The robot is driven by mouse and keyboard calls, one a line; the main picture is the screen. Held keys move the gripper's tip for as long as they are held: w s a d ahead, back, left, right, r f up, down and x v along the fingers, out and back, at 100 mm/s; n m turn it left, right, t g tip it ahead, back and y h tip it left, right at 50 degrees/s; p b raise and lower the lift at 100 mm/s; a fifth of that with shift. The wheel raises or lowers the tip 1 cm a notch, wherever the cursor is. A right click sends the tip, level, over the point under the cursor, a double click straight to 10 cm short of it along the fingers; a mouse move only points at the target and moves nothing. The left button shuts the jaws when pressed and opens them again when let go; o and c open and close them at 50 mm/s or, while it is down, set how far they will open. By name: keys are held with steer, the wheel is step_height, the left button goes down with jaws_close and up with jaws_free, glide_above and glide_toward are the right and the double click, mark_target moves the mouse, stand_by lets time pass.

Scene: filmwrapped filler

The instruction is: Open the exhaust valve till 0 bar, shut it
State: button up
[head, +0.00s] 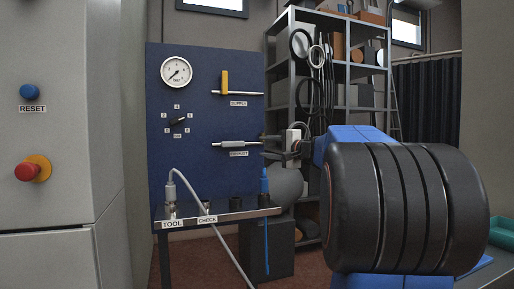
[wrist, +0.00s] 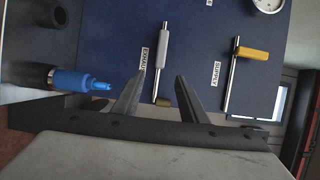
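The exhaust valve's pale grey handle (head: 230,144) lies along its pipe on the blue panel (head: 215,115); it also shows in line with the pipe in the wrist view (wrist: 163,48). The pressure gauge (head: 176,71) has its needle pointing to the lower left; its exact reading is too small to tell. Part of the gauge shows in the wrist view (wrist: 269,3). My gripper (head: 267,147) is at the right end of the exhaust pipe, apart from the handle. In the wrist view my gripper (wrist: 159,77) is open and empty, its fingers either side of the pipe's end.
The supply valve's yellow handle (head: 225,82) stands across its pipe above. A regulator knob (head: 179,121) sits left. Below, a shelf (head: 222,215) carries a grey hose plug (head: 171,190) and a blue plug (head: 264,181). A shelving rack (head: 350,70) stands behind.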

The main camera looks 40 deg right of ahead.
steer(key=shift+s+d, duration=0.15)
steer(key=shift+s, duration=1.1)
steer(key=s+a+f+n+g+y, duration=0.2)
steer(key=s+a+f+n+g, duration=0.25)
steer(key=a+f, duration=0.7)
steer(key=s+a+f+n+g+y, duration=0.1)
steer(key=s+a+f+n+g, duration=0.45)
steer(key=a, duration=0.95)
steer(key=s+a+f+n+g+h, duration=0.1)
steer(key=s+a+f+n+h, duration=0.1)
steer(key=s+f, duration=0.9)
steer(key=s+a+f+n+g+h, duration=0.2)
steer(key=s+f+n, duration=0.2)
steer(key=s+f, duration=0.8)
steer(key=shift+f+n+h, duration=0.3)
steer(key=shift+f+h, duration=0.1)
steer(key=shift+f, duration=0.05)
